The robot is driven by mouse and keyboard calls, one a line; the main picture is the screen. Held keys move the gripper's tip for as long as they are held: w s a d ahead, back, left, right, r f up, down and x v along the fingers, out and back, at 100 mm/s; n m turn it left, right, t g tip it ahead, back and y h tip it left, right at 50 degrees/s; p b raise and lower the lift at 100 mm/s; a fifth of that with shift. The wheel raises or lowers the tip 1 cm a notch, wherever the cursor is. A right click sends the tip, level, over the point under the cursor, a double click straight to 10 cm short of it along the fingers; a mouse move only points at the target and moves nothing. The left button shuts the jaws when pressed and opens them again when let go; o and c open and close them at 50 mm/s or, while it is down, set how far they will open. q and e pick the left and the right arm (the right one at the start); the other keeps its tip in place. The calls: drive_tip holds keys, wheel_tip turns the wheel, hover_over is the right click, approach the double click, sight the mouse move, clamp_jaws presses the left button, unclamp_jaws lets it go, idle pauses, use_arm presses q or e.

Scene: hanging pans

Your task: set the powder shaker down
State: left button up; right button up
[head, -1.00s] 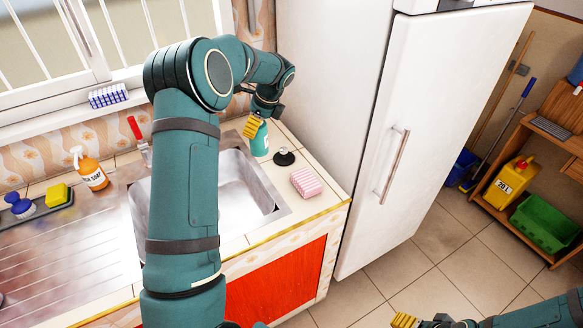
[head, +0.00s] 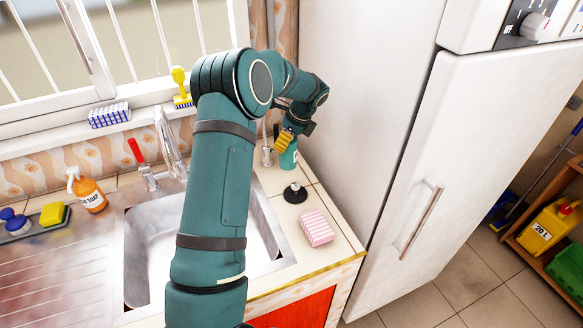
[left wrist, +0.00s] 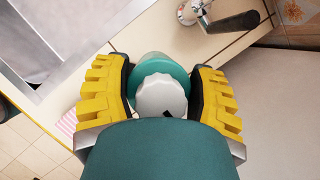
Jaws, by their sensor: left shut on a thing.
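The powder shaker (head: 289,158) is a teal bottle at the back right of the counter, between the sink and the white fridge. The left wrist view shows it from above with its pale grey cap (left wrist: 160,96). My left gripper (head: 284,141) is shut on its upper part, with a yellow ridged finger on each side. The shaker looks upright and its base is at or very near the tiles; I cannot tell whether it touches. My right gripper is not in view.
A black stopper (head: 296,193) and a pink striped sponge (head: 316,227) lie in front of the shaker. A small tap (head: 267,151) stands close at its left. The sink (head: 150,236) and the fridge (head: 372,130) flank this narrow counter strip.

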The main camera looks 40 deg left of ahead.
sight(286, 157)
use_arm(q)
drive_tip(key=shift+w+f, duration=0.1)
drive_tip(key=shift+f, duration=3.3)
drive_tip(key=shift+f+b, duration=0.2)
drive_tip(key=shift+b, duration=0.1)
drive_tip(key=o, duration=1.3)
drive_tip(key=shift+c, duration=0.2)
drive_tip(key=shift+r, duration=0.1)
